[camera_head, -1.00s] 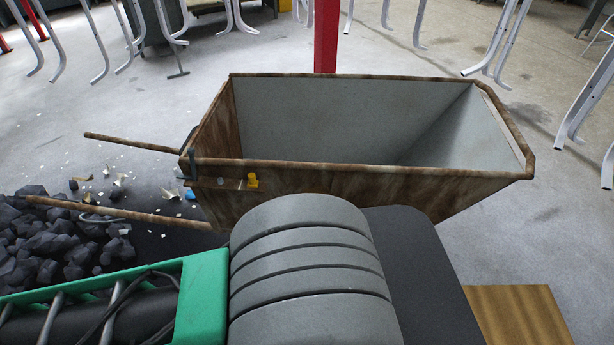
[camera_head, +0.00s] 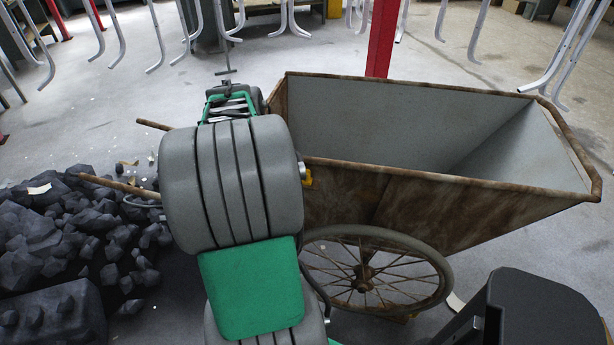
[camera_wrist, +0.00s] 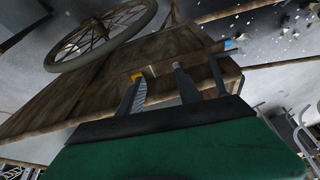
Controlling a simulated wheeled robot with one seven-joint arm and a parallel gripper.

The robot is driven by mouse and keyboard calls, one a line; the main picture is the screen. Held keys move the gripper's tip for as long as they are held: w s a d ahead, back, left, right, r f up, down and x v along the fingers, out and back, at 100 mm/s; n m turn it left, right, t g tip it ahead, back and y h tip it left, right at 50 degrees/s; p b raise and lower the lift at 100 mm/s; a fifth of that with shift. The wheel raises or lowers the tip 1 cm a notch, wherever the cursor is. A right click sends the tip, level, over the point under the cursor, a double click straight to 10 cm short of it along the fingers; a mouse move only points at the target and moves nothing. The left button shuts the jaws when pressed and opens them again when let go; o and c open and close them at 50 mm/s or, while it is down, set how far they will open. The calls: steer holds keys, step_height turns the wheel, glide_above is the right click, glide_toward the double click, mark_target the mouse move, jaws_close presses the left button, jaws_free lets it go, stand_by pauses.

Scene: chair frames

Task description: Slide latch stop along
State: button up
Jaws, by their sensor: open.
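A small yellow piece, likely the latch stop, sits on the cart's rusty side near its left end; part of it shows past my arm in the head view (camera_head: 307,178). In the wrist view the yellow piece (camera_wrist: 138,76) is at the tip of my gripper's left finger. My gripper (camera_wrist: 160,74) is open, its two fingers apart at the cart's side. A short pale bar (camera_wrist: 150,71) shows between the fingertips. A dark bent handle (camera_wrist: 216,72) and a blue tip (camera_wrist: 231,44) are right of the right finger. Contact with the yellow piece cannot be told.
The rusty cart (camera_head: 430,200) has a spoked wheel (camera_head: 365,280) below. Dark rubble (camera_head: 80,235) lies left of it, beside a cart handle pole (camera_head: 115,185). A red post (camera_head: 381,40) and hanging chair frames (camera_head: 565,50) stand behind. Grey floor is free behind left.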

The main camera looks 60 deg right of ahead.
mark_target(306, 173)
steer(key=s+d+f, duration=0.2)
steer(key=d, duration=0.1)
steer(key=s+d+f+m, duration=0.1)
steer(key=d+f, duration=0.1)
steer(key=f, duration=0.1)
steer(key=s+d+f+m+g, duration=0.1)
steer(key=s+d+f, duration=0.1)
steer(key=d+f, duration=0.1)
steer(key=shift+s+d+f, duration=0.25)
steer(key=shift+s+d, duration=0.05)
steer(key=shift+s, duration=0.05)
jaws_close()
stand_by(0.9)
